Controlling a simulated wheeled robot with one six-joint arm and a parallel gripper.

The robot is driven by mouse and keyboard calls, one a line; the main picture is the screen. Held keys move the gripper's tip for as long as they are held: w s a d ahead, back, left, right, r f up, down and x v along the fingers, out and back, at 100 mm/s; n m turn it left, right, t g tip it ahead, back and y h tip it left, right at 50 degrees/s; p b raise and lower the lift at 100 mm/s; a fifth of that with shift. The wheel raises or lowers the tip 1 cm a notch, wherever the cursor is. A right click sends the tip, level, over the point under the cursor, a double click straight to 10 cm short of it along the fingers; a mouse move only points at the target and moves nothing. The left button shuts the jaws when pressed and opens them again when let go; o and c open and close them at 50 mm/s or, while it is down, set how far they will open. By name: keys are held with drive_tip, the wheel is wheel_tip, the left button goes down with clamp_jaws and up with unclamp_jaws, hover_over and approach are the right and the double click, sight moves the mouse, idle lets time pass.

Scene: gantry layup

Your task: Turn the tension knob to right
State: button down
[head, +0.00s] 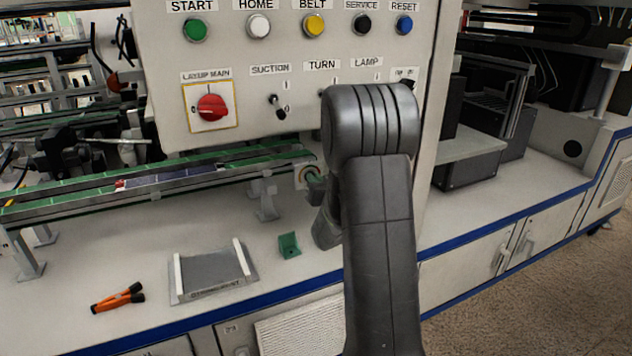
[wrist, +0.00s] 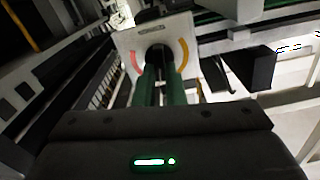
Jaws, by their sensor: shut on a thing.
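The tension knob (wrist: 156,52) is a dark round knob on a pale plate (wrist: 181,32) with a red arc on the left and a yellow-orange arc on the right. My gripper (wrist: 160,72) has green fingers, shut on the knob in the wrist view. The fingers hide much of the knob, and its pointer cannot be made out. In the head view the plate (head: 301,176) shows at the right end of the belt conveyor. My arm covers most of the gripper there.
A control panel (head: 240,68) with buttons and switches stands above and behind my arm. The green-edged conveyor (head: 150,182) runs left from the plate.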

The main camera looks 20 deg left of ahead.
drive_tip(key=c, duration=1.5)
unclamp_jaws()
drive_tip(key=p+v, duration=0.1)
drive_tip(key=v, duration=1.2)
drive_tip(key=shift+s+d, duration=0.25)
drive_tip(key=shift+d, duration=0.1)
drive_tip(key=x, duration=1.4)
drive_tip(key=shift+b, duration=0.45)
drive_tip(key=shift+s+d, duration=0.1)
drive_tip(key=shift+s, duration=0.05)
